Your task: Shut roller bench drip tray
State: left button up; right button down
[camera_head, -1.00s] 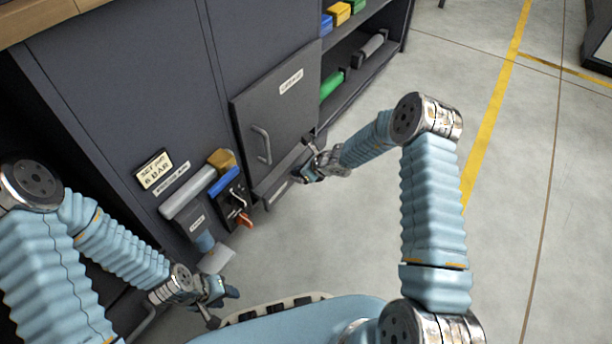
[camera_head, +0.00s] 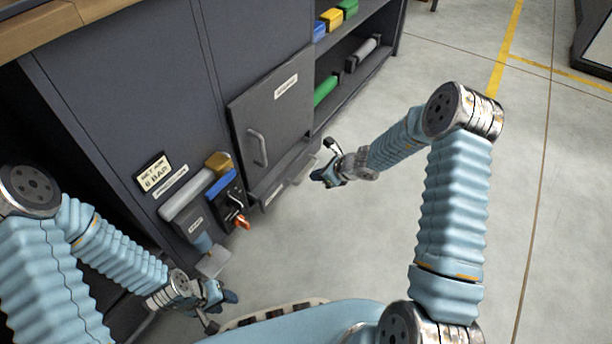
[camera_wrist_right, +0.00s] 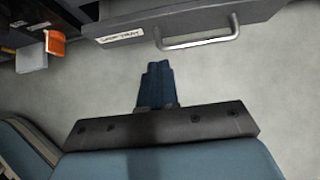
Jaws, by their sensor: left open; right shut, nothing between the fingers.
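The drip tray (camera_head: 284,182) is a low dark grey drawer with a white label, under a cabinet door. It seems to stand a little proud of the cabinet; how far is hard to tell. In the right wrist view its labelled front (camera_wrist_right: 165,27) and pale bar handle (camera_wrist_right: 200,42) lie ahead of my fingers. My right gripper (camera_head: 320,176) is shut and empty, just right of the tray and apart from it; its dark blue fingers (camera_wrist_right: 158,68) show over bare floor. My left gripper (camera_head: 232,297) is open and empty, low in front of the cabinet's left part.
The grey door (camera_head: 278,118) with its handle is above the tray. Left of it are a grey and blue unit (camera_head: 195,222) and an orange lever (camera_head: 241,222). An open shelf (camera_head: 352,75) holds coloured items. The floor (camera_head: 385,235) to the right is clear.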

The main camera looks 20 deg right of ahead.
jog(key=v, duration=0.2)
jog(key=t+y+b, duration=0.1)
jog(key=t+y, duration=0.1)
send_near(297, 164)
jog(key=b+x, duration=0.1)
jog(key=x, duration=0.1)
jog(key=b+x, duration=0.1)
jog(key=x, duration=0.2)
jog(key=shift+s+a+f+b, duration=0.1)
jog(key=shift+a+f+b, duration=0.05)
jog(key=shift+f+b, duration=0.15)
jog(key=shift+w+a+r, duration=0.1)
jog(key=shift+w+a, duration=0.25)
jog(key=shift+w, duration=0.1)
pick_arm(q)
notch_tip(297, 164, down, 3)
jog(key=shift+f, duration=0.2)
jog(key=shift+w, duration=0.1)
